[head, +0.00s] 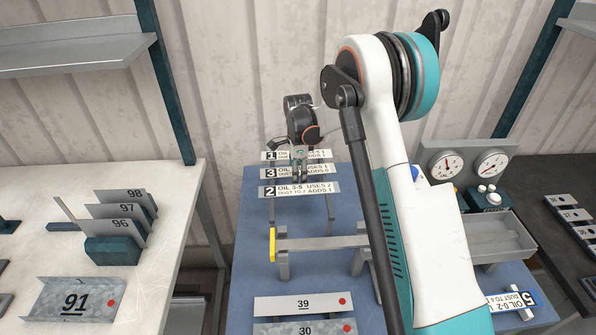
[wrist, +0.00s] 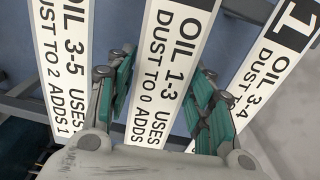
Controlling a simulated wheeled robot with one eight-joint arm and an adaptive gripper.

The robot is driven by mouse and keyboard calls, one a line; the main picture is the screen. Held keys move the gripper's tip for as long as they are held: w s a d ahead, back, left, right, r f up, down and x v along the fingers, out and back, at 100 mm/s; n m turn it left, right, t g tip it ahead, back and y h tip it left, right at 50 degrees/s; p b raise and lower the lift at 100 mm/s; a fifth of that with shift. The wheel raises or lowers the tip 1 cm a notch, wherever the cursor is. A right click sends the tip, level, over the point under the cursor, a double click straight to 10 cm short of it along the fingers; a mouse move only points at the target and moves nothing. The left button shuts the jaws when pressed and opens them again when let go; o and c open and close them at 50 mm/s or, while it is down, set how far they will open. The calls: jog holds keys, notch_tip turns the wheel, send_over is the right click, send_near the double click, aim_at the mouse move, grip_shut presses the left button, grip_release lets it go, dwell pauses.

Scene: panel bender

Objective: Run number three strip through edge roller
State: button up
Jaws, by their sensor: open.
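The number three strip (head: 272,174) is a white labelled strip lying between strip 1 (head: 270,156) and strip 2 (head: 300,190) on a rack at the back of the blue table. My gripper (head: 301,172) is above it, pointing down. In the wrist view, the middle strip (wrist: 168,75), reading OIL 1-3, passes between the open teal fingers of my gripper (wrist: 163,95). Its numeral is out of frame there. Whether the fingers touch it I cannot tell. A grey bar with a yellow end (head: 272,245) stands in front; I cannot tell whether it is the edge roller.
Strip 5 (head: 513,299) lies at the right near a grey tray (head: 497,238). Two gauges (head: 468,165) stand behind. Plates 39 (head: 303,305) and 30 (head: 300,328) lie in front. A white table (head: 50,190) with numbered plates is at left. My arm hides the table's middle right.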

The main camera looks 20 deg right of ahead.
jog(key=shift+c, duration=0.5)
jog(key=c, duration=0.6)
jog(key=shift+r, duration=0.15)
jog(key=shift+r+p, duration=1.7)
jog(key=shift+r, duration=2)
jog(key=shift+c, duration=0.4)
